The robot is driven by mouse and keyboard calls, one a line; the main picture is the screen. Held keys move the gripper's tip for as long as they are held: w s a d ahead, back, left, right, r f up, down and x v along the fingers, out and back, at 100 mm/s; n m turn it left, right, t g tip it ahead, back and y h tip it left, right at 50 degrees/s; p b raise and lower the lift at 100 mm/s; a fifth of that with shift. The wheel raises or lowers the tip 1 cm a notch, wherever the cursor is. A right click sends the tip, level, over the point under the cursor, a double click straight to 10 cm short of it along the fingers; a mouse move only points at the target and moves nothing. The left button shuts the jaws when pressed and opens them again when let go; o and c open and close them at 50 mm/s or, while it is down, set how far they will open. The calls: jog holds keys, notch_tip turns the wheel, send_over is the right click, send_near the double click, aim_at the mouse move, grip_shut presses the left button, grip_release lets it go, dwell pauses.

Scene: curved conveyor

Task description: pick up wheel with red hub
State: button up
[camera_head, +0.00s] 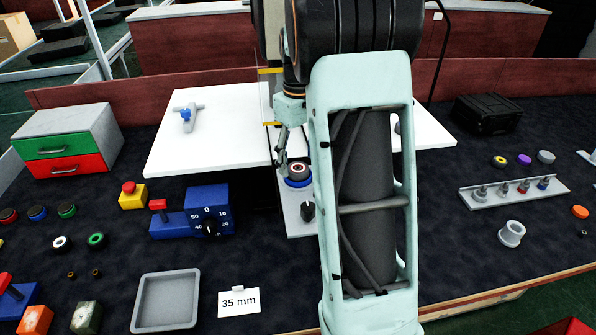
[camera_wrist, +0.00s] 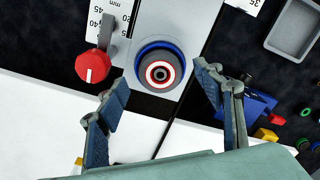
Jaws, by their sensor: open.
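The wheel with red hub (camera_wrist: 160,74) shows in the wrist view as a dark grey tyre around red and white rings with a dark centre. It sits on a blue round base (camera_wrist: 141,52) on a light grey plate. The wheel also shows in the head view (camera_head: 298,169), just left of my forearm. My gripper (camera_wrist: 160,92) is open and empty, with one finger on either side of the wheel's lower edge in the wrist view. No contact shows. In the head view my gripper (camera_head: 284,150) is close to the wheel and partly hidden by my arm.
White panels (camera_head: 215,130) lie behind. A blue dial box (camera_head: 208,211), a grey tray (camera_head: 166,302) and several other wheels (camera_head: 60,243) are to the left. A peg rack (camera_head: 515,191) is at right.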

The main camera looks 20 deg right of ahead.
jog(key=shift+f, duration=0.95)
jog(key=c, duration=1.3)
jog(key=shift+o, duration=0.2)
jog(key=shift+r, duration=0.1)
